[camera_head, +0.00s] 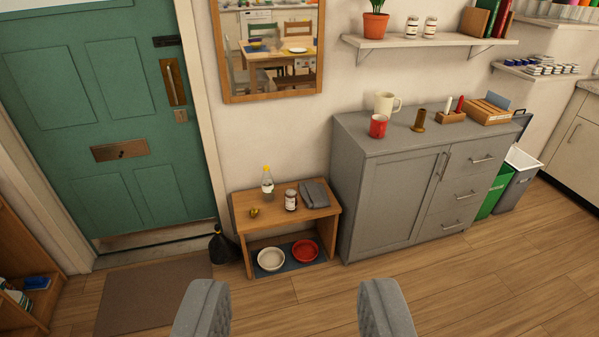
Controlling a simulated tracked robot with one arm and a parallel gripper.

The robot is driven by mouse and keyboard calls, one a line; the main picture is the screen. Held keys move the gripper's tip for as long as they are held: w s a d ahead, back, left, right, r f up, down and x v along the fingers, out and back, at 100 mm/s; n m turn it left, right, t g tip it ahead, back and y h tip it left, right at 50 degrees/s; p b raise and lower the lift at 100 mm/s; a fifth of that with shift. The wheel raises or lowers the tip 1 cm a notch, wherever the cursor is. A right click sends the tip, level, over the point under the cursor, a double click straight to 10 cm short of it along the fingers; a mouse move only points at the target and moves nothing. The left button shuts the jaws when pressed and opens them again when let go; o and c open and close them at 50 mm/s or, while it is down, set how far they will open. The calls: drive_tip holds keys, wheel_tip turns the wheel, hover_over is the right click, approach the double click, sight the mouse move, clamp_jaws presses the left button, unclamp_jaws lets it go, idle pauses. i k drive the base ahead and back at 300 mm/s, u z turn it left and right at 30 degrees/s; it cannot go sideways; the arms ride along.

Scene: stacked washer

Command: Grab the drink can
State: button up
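No object is clearly recognisable as a drink can. A small dark cylinder with a white label (291,199) stands upright on the low wooden bench (240,222); I cannot tell whether it is a can or a jar. A short red cylinder (378,126) stands on the grey cabinet (350,137), in front of a cream mug (386,103); it may be a cup or a can. My gripper (294,308) is open and empty, its two grey fingers wide apart at the bottom of the view. It is well short of the bench and the cabinet, touching neither.
The bench also holds a yellow-capped bottle (267,182), a small brass-coloured item (254,212) and a folded grey cloth (314,194). Two bowls sit beneath it. A green door (85,110) and doormat (150,292) are left. Wooden floor (480,285) is clear before the cabinet.

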sight(291, 193)
drive_tip(key=i, duration=1.3)
drive_tip(key=u, duration=0.25)
drive_tip(key=i, duration=1.4)
drive_tip(key=u, duration=0.2)
